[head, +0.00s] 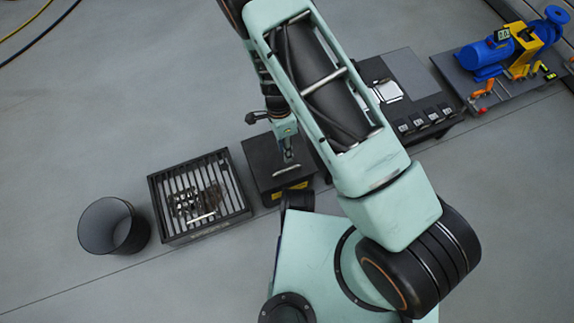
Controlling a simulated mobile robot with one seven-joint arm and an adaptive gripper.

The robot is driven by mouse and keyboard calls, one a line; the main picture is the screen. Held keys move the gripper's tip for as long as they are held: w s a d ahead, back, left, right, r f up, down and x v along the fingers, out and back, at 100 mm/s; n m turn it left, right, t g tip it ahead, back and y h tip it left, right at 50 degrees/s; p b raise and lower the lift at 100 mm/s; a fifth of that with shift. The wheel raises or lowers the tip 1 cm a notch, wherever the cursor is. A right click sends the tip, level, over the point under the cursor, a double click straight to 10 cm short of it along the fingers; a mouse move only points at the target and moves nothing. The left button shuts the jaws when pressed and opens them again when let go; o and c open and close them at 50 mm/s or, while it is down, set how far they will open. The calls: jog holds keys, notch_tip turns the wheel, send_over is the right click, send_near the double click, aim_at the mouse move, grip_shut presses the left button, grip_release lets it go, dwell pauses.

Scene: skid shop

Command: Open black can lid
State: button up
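A black box-shaped can (262,157) with a dark flat lid stands on the floor near the middle of the head view. A light metal bar handle (286,170) lies across the front part of its top, and a yellow label shows on its front. The lid looks closed. My gripper (288,156) points down over the top of the can, just behind the handle. The fingers are small and partly merge with the dark top. I cannot tell whether they are open or touch the lid.
A slatted black tray (164,207) with metal parts stands left of the can. A dark round bin (107,226) is further left. At right are a dark bench unit (412,75) and a blue pump (486,53) on a plate. Grey floor behind the tray is clear.

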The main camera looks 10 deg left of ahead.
aim_at(288, 169)
jog(key=f+b, duration=0.1)
jog(key=f, duration=0.2)
jog(key=s+f, duration=0.1)
jog(key=f, duration=0.2)
jog(key=d+f+b, duration=0.1)
jog(key=f, duration=0.2)
jog(key=shift+s+b, duration=0.25)
jog(key=shift+b, duration=0.05)
jog(key=shift+c, duration=0.4)
jog(key=shift+r, duration=0.1)
grip_shut()
